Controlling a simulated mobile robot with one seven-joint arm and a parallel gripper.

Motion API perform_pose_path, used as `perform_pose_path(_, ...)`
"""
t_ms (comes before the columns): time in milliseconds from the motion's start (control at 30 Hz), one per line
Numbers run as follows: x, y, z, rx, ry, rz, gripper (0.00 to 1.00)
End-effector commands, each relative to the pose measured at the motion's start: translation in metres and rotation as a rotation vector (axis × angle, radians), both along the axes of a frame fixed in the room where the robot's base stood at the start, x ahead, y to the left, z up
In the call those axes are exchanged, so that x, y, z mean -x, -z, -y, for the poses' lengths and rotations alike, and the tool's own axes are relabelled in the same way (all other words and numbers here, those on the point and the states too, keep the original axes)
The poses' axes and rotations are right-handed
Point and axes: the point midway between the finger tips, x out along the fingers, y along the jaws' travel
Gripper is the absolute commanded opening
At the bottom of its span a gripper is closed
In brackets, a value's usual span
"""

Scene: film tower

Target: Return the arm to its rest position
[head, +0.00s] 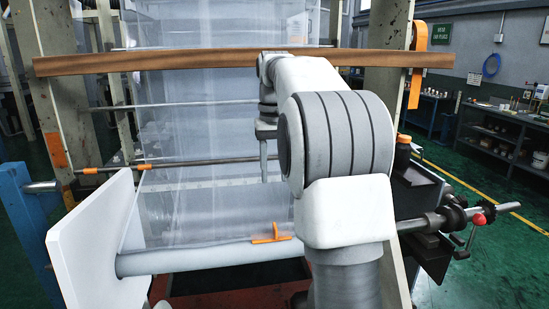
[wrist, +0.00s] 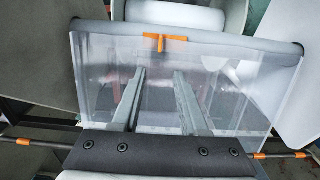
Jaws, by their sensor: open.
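My white and grey arm rises through the middle of the head view and bends over at the top. My gripper (head: 264,178) hangs from it, fingers down, in front of the clear film sheet (head: 190,110). In the wrist view its two grey fingers (wrist: 160,73) stand apart with nothing between them. An orange T-shaped tool (head: 272,236) lies against the film roll (head: 190,258), below the gripper and apart from it. The tool also shows in the wrist view (wrist: 164,40), beyond the fingertips. Whether the fingers touch the film is unclear.
A wooden beam (head: 160,63) crosses at the top, partly behind my arm. A thin steel bar with orange collars (head: 90,171) crosses below. A white end plate (head: 95,235) stands left of the roll. A shaft with a red knob (head: 479,220) sticks out right. Green floor lies open at right.

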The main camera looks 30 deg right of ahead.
Motion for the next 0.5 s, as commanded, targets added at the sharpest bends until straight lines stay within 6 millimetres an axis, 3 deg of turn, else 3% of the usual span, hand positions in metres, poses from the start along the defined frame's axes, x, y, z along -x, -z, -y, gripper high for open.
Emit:
perform_pose_path(200, 0.000, -0.022, 0.000, 0.000, 0.000, 0.000, 0.43)
perform_pose_path(500, 0.004, -0.028, -0.004, 0.002, -0.006, 0.009, 0.43)
